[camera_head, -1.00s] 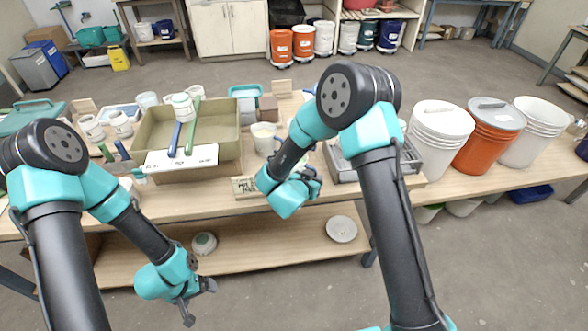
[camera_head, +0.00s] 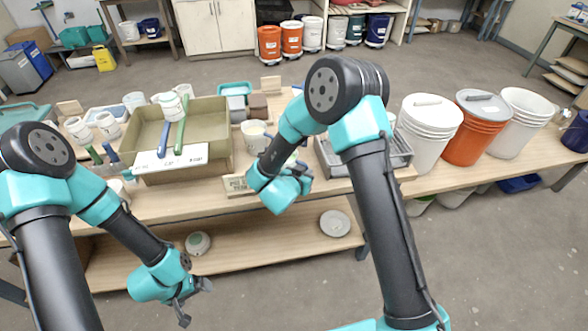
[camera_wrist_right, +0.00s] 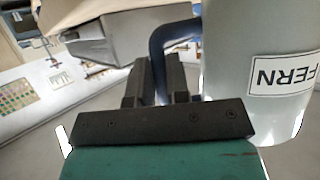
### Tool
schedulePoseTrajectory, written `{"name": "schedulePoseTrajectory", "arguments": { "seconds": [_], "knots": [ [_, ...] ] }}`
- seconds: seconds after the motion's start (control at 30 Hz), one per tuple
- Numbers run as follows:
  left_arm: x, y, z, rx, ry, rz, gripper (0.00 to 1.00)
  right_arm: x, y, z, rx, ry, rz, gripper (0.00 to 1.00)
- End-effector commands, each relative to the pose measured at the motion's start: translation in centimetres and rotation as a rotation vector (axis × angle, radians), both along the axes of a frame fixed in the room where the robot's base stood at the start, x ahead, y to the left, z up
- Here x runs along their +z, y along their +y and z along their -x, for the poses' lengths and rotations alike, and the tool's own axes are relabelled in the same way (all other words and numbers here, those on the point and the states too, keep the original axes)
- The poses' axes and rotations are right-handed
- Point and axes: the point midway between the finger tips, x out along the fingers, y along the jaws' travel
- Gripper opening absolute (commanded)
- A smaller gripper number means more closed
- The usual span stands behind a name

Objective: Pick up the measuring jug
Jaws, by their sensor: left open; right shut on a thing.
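In the right wrist view my right gripper (camera_wrist_right: 158,78) is shut on the dark blue handle of a pale jug (camera_wrist_right: 245,65). The jug has a white label that reads FERN upside down in that view. In the head view my right wrist hides the right gripper's fingers and the held handle. A pale vessel (camera_head: 254,132) shows on the bench just left of the right forearm; I cannot tell whether it is the held jug. My left gripper (camera_head: 194,300) is open and empty, low in front of the bench's lower shelf.
An olive basin (camera_head: 223,150) with brushes and a white strip across its front stands left of centre. A metal rack (camera_head: 402,160) is right of my right wrist. Several buckets, one orange (camera_head: 470,142), stand at the right. A bowl (camera_head: 198,243) and a plate (camera_head: 335,223) sit on the lower shelf.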

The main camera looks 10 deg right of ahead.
Motion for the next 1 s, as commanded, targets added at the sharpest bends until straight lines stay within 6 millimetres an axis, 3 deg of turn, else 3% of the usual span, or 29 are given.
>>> {"name": "schedulePoseTrajectory", "arguments": {
  "seconds": [0.37,0.87,1.0],
  "knots": [
    [0.0,0.0,0.0,0.0,0.0,0.0,0.95,0.2,-0.1,0.2,0.0,0.012,0.004,0.0],
    [0.0,0.0,0.0,0.0,0.0,0.0,0.95,3.3,0.0,0.1,-0.001,0.004,0.001,0.0],
    [0.0,0.0,0.0,0.0,0.0,0.0,0.95,3.5,0.3,1.1,0.001,0.006,0.002,0.0]
  ]
}}
